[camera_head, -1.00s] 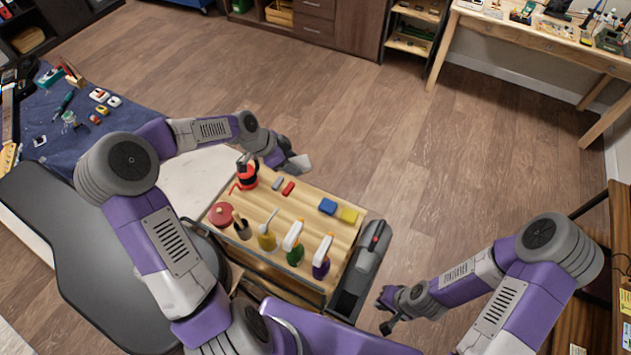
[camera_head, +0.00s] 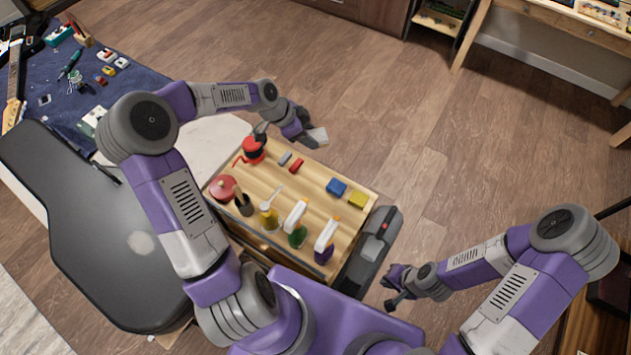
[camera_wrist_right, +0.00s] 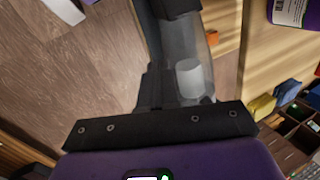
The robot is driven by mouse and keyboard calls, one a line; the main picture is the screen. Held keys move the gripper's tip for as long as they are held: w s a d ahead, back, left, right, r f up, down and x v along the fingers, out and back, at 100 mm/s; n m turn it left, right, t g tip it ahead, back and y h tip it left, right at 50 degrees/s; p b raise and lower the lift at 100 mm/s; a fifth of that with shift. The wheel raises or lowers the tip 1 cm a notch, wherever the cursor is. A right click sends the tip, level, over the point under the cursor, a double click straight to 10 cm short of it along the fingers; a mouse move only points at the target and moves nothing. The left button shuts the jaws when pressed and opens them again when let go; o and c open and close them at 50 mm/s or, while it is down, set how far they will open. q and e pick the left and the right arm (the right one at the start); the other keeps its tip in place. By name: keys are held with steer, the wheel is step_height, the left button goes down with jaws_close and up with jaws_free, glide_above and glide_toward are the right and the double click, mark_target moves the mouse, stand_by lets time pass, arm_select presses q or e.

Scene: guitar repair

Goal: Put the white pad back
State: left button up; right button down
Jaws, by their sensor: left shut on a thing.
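The white pad (camera_head: 316,137) is a small flat pale piece. My left gripper (camera_head: 304,132) is shut on it and holds it above the floor just beyond the far edge of the wooden-topped cart (camera_head: 313,178). The gripper covers part of the pad. My right gripper (camera_head: 390,291) hangs low, right of the cart, apart from it. Its fingers are small and dark here, and I cannot tell how far apart they are. In the right wrist view dark gripper parts (camera_wrist_right: 165,95) show, with no clear grasp.
The cart top carries a red-topped jar (camera_head: 253,149), a red pot (camera_head: 223,187), several bottles, a blue block (camera_head: 336,187) and a yellow block (camera_head: 357,200). A grey tray (camera_head: 372,248) hangs on its right side. A guitar case (camera_head: 85,225) and blue-covered table (camera_head: 140,78) stand left.

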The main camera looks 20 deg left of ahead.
arm_select(q)
step_height(320, 180, down, 21)
steer(key=b, duration=0.9)
steer(key=shift+f, duration=0.2)
steer(key=o, duration=0.9)
steer(key=shift+o, duration=0.2)
steer(key=shift+r, duration=0.25)
steer(key=p+v, duration=0.2)
steer(key=v, duration=1)
steer(key=shift+p, duration=0.3)
